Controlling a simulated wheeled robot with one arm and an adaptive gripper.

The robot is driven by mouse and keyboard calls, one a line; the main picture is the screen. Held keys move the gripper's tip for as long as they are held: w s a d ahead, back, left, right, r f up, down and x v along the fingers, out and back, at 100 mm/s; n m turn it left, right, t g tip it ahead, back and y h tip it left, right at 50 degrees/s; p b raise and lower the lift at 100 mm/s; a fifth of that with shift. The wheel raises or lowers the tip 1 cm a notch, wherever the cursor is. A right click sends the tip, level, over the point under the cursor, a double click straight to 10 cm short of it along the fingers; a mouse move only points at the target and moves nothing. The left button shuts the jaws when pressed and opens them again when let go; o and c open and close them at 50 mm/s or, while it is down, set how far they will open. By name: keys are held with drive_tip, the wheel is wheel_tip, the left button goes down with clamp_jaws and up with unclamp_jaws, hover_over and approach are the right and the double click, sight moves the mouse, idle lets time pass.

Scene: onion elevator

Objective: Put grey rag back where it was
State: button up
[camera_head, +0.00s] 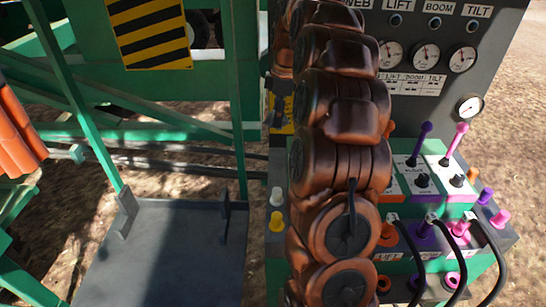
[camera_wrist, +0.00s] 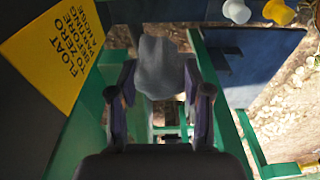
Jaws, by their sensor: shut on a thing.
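The grey rag (camera_wrist: 160,66) shows in the wrist view as a rounded grey piece of cloth. My gripper (camera_wrist: 160,84) is shut on it, with a dark finger on each side. Below the rag, between the fingers, green frame parts and ground show. In the head view, my copper-coloured arm fills the middle, and neither my gripper nor the rag can be made out there.
A yellow label (camera_wrist: 62,48) on a dark panel is at left in the wrist view, with a dark plate (camera_wrist: 252,72) at right. In the head view, a control panel with gauges (camera_head: 426,55), levers (camera_head: 457,140) and hoses stands right. A grey platform (camera_head: 165,255) lies lower left.

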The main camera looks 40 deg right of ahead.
sight(277, 167)
wheel_tip(277, 167, down, 16)
drive_tip(key=p, duration=0.4)
drive_tip(key=shift+s+d, duration=0.1)
drive_tip(key=shift+s, duration=0.05)
drive_tip(key=shift+f, duration=0.35)
drive_tip(key=shift+f, duration=0.2)
drive_tip(key=o, duration=1.2)
wheel_tip(277, 167, up, 12)
drive_tip(key=d+b, duration=0.1)
drive_tip(key=b, duration=0.2)
drive_tip(key=shift+s+r, duration=0.15)
drive_tip(key=shift+s, duration=0.25)
